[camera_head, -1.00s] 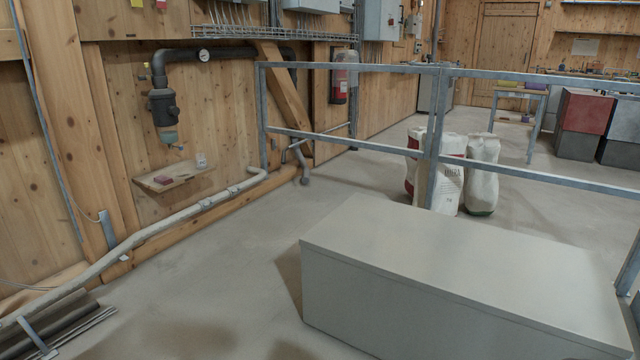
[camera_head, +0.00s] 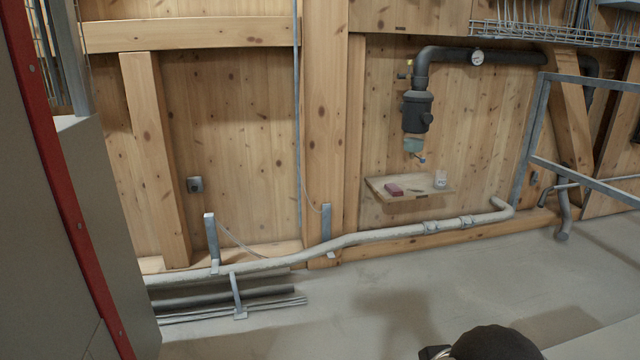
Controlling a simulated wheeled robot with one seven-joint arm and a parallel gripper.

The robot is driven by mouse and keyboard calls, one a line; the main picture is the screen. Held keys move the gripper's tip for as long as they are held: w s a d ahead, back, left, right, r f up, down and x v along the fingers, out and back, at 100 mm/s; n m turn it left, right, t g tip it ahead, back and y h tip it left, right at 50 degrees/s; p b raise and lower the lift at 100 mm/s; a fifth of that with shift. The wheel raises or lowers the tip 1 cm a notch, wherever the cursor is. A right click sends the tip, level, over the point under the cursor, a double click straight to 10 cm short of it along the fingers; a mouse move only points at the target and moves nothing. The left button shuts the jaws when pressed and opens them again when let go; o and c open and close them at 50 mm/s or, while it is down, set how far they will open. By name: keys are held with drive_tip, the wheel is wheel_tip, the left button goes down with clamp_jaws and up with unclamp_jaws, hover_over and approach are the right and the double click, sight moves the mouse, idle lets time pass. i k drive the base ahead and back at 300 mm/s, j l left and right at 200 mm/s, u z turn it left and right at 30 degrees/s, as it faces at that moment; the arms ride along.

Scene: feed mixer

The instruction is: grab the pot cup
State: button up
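A small whitish, translucent cup (camera_head: 440,180) stands upright at the right end of a small wooden wall shelf (camera_head: 412,198). It is the only cup-like thing in view, and its details are too small to tell. A dark red block (camera_head: 393,189) lies to its left on the same shelf. My gripper is not in view. A dark rounded shape at the bottom edge appears to be part of my own arm, well in front of the shelf.
A black pipe with a gauge and a filter (camera_head: 416,112) hangs above the shelf. A pale pipe (camera_head: 400,232) runs low along the wall. A metal railing (camera_head: 590,182) stands at right, and a grey cabinet with red edging (camera_head: 60,200) at left. The floor in front is clear.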

sight(439, 183)
drive_tip(key=i+j+z, duration=0.1)
drive_tip(key=i, duration=0.55)
drive_tip(key=i+j+z, duration=0.1)
drive_tip(key=i, duration=0.6)
drive_tip(key=i+l+z, duration=0.1)
drive_tip(key=i, duration=0.45)
drive_tip(key=i+l+z, duration=0.1)
drive_tip(key=i+l, duration=0.2)
drive_tip(key=i, duration=0.25)
drive_tip(key=i+l+u, duration=0.25)
drive_tip(key=i+l, duration=0.15)
drive_tip(key=l, duration=0.2)
drive_tip(key=i+l+u, duration=0.15)
drive_tip(key=l, duration=0.2)
drive_tip(key=i+l+u, duration=0.15)
drive_tip(key=l, duration=0.2)
drive_tip(key=i+l+u, duration=0.15)
drive_tip(key=l, duration=0.2)
